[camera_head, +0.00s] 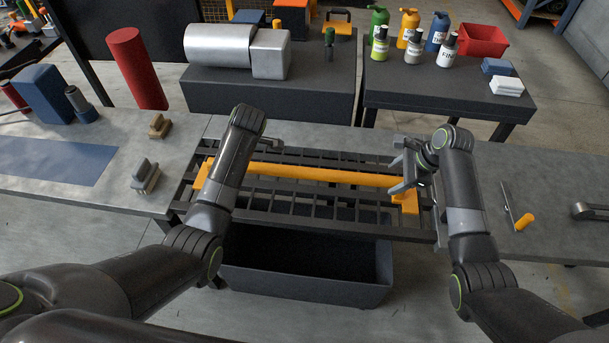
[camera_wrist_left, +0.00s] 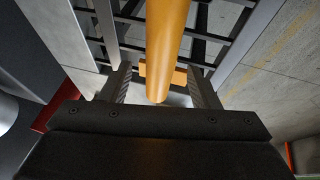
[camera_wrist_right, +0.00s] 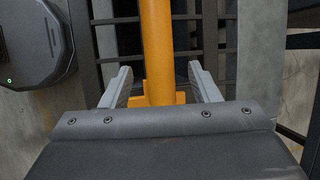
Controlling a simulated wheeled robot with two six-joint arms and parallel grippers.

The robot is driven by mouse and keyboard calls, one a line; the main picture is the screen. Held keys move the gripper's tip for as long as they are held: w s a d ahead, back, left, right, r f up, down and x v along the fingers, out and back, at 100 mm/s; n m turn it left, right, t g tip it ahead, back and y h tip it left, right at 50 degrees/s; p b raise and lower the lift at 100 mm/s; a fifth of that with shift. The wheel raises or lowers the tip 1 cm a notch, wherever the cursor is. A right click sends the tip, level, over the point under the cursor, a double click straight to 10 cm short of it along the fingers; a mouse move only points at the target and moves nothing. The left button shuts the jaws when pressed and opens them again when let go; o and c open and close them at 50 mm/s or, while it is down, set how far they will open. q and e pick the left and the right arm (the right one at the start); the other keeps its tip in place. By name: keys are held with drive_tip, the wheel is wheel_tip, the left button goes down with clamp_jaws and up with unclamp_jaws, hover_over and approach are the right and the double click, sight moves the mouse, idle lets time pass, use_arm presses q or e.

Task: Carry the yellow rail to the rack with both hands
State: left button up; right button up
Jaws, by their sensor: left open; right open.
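The yellow rail (camera_head: 320,175) lies lengthwise across a black slatted frame (camera_head: 310,222) set in the workbench, with a yellow block at each end. My right gripper (camera_head: 399,176) is over the rail's right end. In the right wrist view the rail (camera_wrist_right: 157,50) runs between the open fingers (camera_wrist_right: 162,85), with gaps on both sides. In the left wrist view the rail (camera_wrist_left: 166,40) also passes between the open left fingers (camera_wrist_left: 160,88), apart from both. My left forearm covers part of the rail's left end in the head view. I cannot tell which thing is the rack.
A dark open bin (camera_head: 310,278) stands below the frame. A yellow-handled tool (camera_head: 524,221) lies on the right bench. A back table (camera_head: 445,95) holds bottles and a red bin (camera_head: 484,40). A metal cylinder (camera_head: 220,45) lies at the back.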

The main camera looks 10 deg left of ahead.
sight(384, 183)
use_arm(q)
drive_tip(key=shift+x, duration=2.9)
use_arm(e)
drive_tip(key=shift+x, duration=2.9)
use_arm(q)
clamp_jaws()
use_arm(e)
clamp_jaws()
